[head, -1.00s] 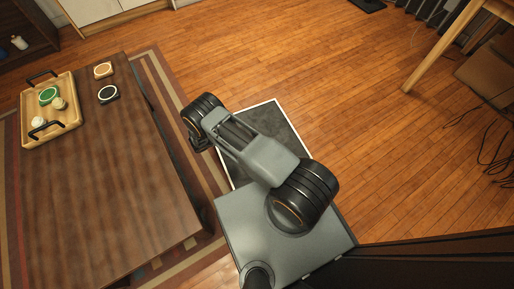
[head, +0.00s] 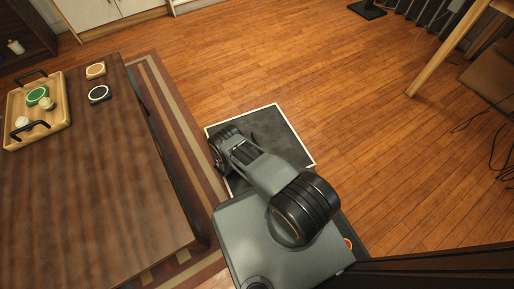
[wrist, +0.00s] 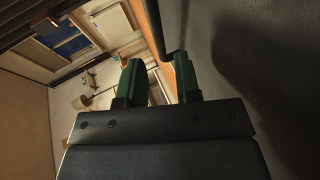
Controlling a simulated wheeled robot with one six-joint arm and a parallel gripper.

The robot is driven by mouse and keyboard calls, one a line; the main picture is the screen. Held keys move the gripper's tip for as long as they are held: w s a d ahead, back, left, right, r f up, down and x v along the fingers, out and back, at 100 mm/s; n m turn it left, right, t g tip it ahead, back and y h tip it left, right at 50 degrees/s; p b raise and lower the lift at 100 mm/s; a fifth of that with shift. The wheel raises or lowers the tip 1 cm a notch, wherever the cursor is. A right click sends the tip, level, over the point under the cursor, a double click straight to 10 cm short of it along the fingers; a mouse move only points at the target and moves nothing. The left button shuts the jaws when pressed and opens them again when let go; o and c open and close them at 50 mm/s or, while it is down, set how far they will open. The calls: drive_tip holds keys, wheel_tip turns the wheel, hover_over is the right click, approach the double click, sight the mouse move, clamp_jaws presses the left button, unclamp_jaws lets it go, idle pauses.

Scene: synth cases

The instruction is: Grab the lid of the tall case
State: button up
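I cannot make out a tall case or its lid for certain in either view. In the head view, a wooden tray (head: 58,122) with black handles sits on the dark brown table (head: 100,200) at the left. It holds a green round piece (head: 38,95), a small yellowish piece (head: 47,103) and a white round piece (head: 22,122), too small to identify. In the wrist view my gripper (wrist: 158,75) has its two green fingers apart with nothing between them. In the head view my arm is folded over my base, away from the table top, and its fingers are hidden.
An orange-topped round piece (head: 96,70) and a black-rimmed one (head: 99,93) lie on the table right of the tray. A striped rug (head: 165,95) lies beneath the table. Open wood floor (head: 340,80) spreads right of it. A wooden leg (head: 440,58) and cables stand far right.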

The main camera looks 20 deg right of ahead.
drive_tip(key=shift+b+x, duration=1.3)
drive_tip(key=shift+x, duration=1.4)
drive_tip(key=shift+d+r, duration=0.1)
drive_tip(key=shift+c, duration=0.2)
clamp_jaws()
drive_tip(key=shift+r, duration=0.2)
